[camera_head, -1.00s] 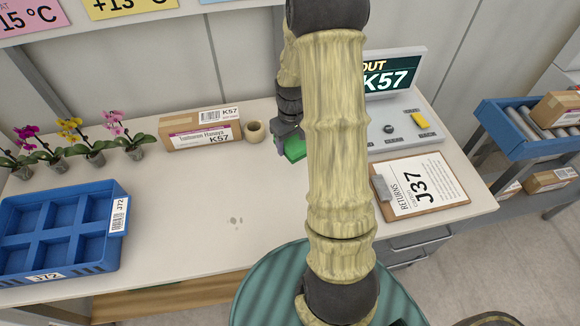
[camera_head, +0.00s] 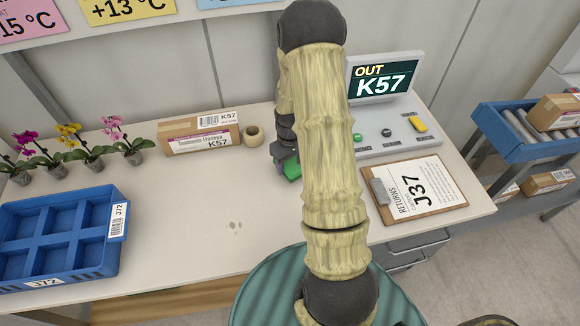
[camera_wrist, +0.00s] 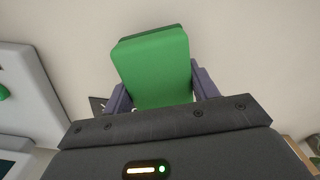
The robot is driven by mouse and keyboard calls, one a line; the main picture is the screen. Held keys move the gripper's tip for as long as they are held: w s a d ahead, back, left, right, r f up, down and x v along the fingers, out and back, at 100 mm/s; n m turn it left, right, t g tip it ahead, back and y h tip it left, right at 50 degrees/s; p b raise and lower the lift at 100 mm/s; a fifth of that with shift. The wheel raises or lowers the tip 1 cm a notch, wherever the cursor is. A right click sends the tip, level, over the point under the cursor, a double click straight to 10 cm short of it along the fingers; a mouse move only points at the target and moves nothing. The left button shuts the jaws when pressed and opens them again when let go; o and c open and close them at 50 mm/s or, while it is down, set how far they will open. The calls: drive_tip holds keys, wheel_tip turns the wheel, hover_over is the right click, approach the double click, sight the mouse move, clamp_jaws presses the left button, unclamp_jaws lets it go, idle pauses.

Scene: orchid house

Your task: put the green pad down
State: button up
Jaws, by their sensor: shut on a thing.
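The green pad (camera_wrist: 153,68) is between the fingers of my gripper (camera_wrist: 160,92) in the wrist view, with a darker green layer along its far edge. In the head view part of the green pad (camera_head: 292,170) shows beside my arm, at my gripper (camera_head: 286,160). My gripper is shut on it, over the pale bench top (camera_head: 190,220). Most of the pad is hidden by my arm in the head view. I cannot tell whether its underside touches the bench.
The console (camera_head: 390,136) and clipboard (camera_head: 415,188) are on the right. A blue crate (camera_head: 118,236) and several orchids (camera_head: 68,145) are on the left. The front middle is clear.

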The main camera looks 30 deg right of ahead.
sight(290, 168)
drive_tip(key=shift+f, duration=1.25)
drive_tip(key=shift+f, duration=0.3)
drive_tip(key=o, duration=1.1)
drive_tip(key=shift+s+a, duration=0.1)
drive_tip(key=shift+a, duration=0.05)
drive_tip(key=shift+a+r, duration=0.1)
drive_tip(key=shift+r, duration=0.3)
drive_tip(key=r, duration=1.1)
drive_tip(key=shift+d+r+b, duration=0.25)
drive_tip(key=shift+r+b, duration=0.05)
drive_tip(key=shift+r, duration=0.1)
